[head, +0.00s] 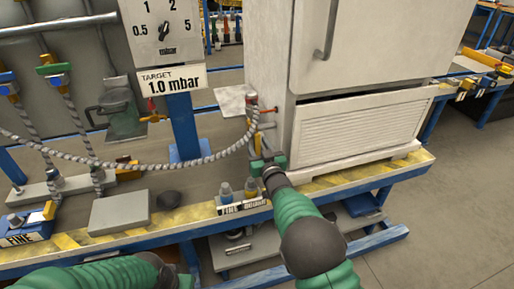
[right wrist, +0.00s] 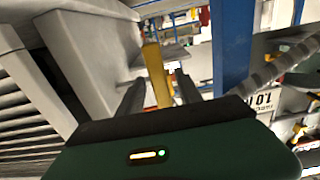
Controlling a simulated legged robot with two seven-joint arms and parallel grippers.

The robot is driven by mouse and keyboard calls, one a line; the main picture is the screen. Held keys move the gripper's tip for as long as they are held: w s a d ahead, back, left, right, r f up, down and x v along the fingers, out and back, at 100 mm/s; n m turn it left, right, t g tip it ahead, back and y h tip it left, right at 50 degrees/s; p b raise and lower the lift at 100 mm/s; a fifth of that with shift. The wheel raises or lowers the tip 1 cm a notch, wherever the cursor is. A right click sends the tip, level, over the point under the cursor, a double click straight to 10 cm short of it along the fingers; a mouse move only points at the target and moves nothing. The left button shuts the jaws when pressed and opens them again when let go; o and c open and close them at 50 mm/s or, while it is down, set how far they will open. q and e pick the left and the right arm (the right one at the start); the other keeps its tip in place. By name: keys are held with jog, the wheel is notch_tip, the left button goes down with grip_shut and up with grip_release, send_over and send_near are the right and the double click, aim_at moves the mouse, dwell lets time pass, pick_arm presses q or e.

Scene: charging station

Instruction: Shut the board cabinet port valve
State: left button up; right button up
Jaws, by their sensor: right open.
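The white board cabinet (head: 352,50) stands on the bench at the right. A braided hose (head: 175,162) ends at a fitting with a red top (head: 251,98) beside the cabinet's left side. A yellow valve handle (head: 257,143) shows just below that fitting, partly hidden by my right gripper (head: 262,152). In the right wrist view the yellow handle (right wrist: 156,72) stands between the two dark fingers of my right gripper (right wrist: 160,88), which is open. I cannot tell whether a finger touches it. My left arm shows at the bottom left, but its gripper does not.
A gauge panel (head: 160,25) with a "TARGET 1.0 mbar" sign (head: 172,82) stands on a blue post left of the cabinet. A grey box (head: 120,210) and a blue block marked FINE (head: 25,232) lie on the bench. Other hoses and valves are at the far left.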

jog(key=shift+w+a, duration=0.1)
jog(key=shift+w, duration=0.2)
grip_shut()
dwell(1.3)
